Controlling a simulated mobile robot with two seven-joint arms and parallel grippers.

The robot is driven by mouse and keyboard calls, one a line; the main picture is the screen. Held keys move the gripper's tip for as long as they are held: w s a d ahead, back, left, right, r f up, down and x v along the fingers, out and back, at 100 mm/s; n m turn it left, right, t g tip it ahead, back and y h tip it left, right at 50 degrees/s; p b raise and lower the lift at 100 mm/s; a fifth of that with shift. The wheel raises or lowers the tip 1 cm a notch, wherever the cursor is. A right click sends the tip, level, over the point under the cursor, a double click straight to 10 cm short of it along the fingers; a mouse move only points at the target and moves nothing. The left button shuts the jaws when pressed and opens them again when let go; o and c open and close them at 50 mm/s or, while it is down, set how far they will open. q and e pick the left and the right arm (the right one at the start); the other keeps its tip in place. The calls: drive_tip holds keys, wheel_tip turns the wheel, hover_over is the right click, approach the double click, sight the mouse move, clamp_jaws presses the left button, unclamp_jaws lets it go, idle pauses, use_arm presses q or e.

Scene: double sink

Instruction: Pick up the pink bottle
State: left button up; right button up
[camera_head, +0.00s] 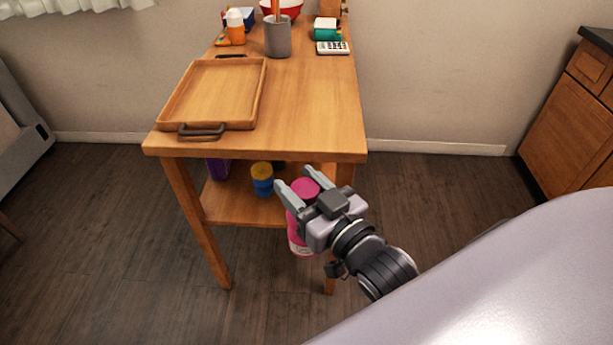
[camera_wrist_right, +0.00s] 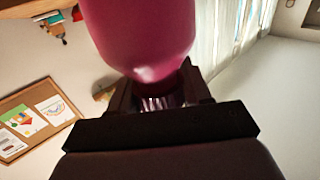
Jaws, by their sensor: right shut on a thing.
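The pink bottle (camera_head: 304,189) is between the fingers of my right gripper (camera_head: 296,179), in front of the wooden table. Its pink top shows between the fingers, and its lower part shows below the gripper, partly hidden by it. In the right wrist view the bottle (camera_wrist_right: 140,35) fills the upper middle, and the gripper (camera_wrist_right: 158,98) is shut on it. The bottle appears in front of the table's lower shelf; whether it touches anything below cannot be told. My left gripper is not in view.
The wooden table (camera_head: 310,110) carries a wooden tray (camera_head: 262,95), a grey cup (camera_head: 278,38) and a calculator (camera_head: 332,48). A blue and yellow jar (camera_head: 262,180) and a purple item (camera_head: 217,168) are on its lower shelf (camera_head: 240,212).

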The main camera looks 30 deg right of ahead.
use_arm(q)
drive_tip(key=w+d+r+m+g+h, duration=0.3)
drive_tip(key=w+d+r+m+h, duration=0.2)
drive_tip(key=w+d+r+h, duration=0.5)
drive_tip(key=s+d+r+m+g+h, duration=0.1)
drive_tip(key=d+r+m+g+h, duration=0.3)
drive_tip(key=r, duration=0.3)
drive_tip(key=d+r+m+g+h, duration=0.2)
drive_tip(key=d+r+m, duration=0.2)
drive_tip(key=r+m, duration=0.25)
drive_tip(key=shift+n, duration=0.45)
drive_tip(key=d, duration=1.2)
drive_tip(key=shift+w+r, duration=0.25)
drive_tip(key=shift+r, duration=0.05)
use_arm(e)
drive_tip(key=a+r+n+g+y, duration=0.2)
drive_tip(key=a+r+n+y, duration=0.1)
drive_tip(key=a, duration=0.3)
drive_tip(key=s+a+r+n+g+y, duration=0.1)
drive_tip(key=a+r+n+g+y, duration=0.1)
drive_tip(key=a+r+n+y, duration=0.1)
drive_tip(key=a+r+y, duration=0.1)
drive_tip(key=a+y, duration=0.1)
drive_tip(key=y, duration=0.1)
drive_tip(key=shift+s+a+r, duration=0.25)
drive_tip(key=shift+s+a, duration=0.05)
drive_tip(key=shift+a, duration=0.1)
